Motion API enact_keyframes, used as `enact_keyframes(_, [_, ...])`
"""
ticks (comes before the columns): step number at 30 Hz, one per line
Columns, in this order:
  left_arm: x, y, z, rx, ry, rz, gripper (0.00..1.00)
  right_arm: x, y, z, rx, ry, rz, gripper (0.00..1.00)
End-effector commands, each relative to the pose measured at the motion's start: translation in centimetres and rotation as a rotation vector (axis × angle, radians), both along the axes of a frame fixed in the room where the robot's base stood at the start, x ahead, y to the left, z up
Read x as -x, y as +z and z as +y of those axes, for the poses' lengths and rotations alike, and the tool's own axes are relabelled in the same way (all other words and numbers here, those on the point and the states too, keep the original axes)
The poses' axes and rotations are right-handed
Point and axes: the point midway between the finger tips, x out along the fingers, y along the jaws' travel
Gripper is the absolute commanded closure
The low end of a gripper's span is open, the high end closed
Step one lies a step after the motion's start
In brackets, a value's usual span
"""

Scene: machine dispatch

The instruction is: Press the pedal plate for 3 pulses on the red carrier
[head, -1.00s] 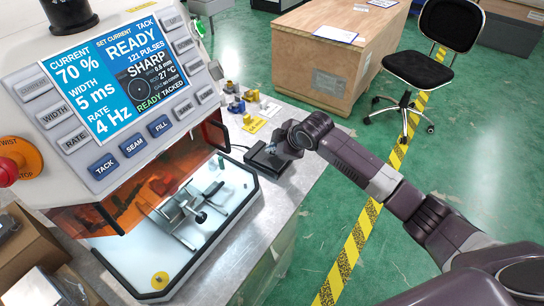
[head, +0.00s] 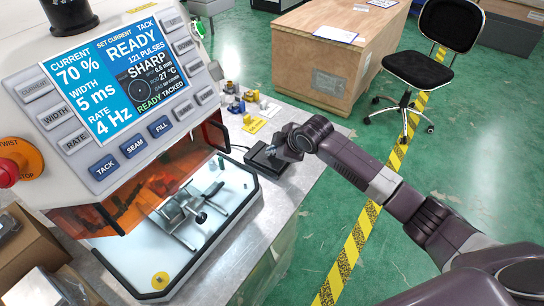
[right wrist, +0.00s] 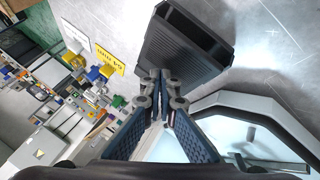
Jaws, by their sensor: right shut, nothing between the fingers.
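The black pedal (head: 262,160) sits on the metal bench to the right of the machine. It also shows in the right wrist view (right wrist: 185,50), its ribbed plate facing my fingers. My right gripper (right wrist: 162,78) is shut and empty, with its fingertips at the near edge of the plate; I cannot tell whether they touch it. In the head view, this gripper (head: 277,153) is over the pedal. The machine's screen (head: 128,78) reads READY, 121 PULSES, SHARP, READY TACKED. I cannot make out a red carrier. My left gripper is out of view.
A clamp fixture (head: 185,212) stands in the machine's white chamber behind a tinted window. Small blue and yellow parts and a yellow label (head: 255,125) lie behind the pedal. A red stop button (head: 8,172) is at the left. A chair (head: 440,60) and wooden crate stand beyond.

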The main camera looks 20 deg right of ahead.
Motion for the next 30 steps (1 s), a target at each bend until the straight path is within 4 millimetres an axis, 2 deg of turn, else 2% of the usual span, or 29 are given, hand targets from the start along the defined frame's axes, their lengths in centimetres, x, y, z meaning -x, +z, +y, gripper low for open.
enact_keyframes(30, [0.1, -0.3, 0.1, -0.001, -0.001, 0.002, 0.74, 0.1, -1.0, -0.1, 0.001, 0.0, 0.003, 1.0])
